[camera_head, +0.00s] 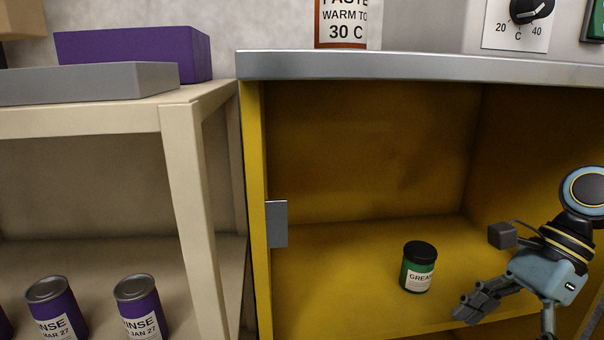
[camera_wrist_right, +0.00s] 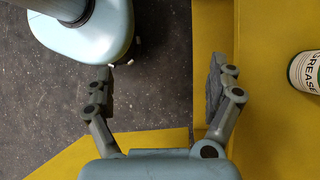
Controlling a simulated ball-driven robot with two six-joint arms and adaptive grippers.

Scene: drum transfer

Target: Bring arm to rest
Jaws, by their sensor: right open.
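My right gripper (camera_head: 470,306) is in the lower right of the head view, at the front of the yellow cabinet (camera_head: 370,140). In the right wrist view its two fingers stand wide apart, with nothing between them (camera_wrist_right: 160,80). A small green can with a black lid and a GREASE label (camera_head: 418,268) stands upright on the cabinet floor, left of the gripper and apart from it. The can's label also shows at the right edge of the wrist view (camera_wrist_right: 305,72). My left arm and gripper are not in view.
A beige shelf (camera_head: 185,180) stands at left, with purple RINSE cans (camera_head: 140,305) below and a grey slab (camera_head: 90,84) and purple box (camera_head: 135,52) on top. A grey counter (camera_head: 420,68) covers the cabinet and bears a labelled container (camera_head: 342,25). The cabinet floor is mostly clear.

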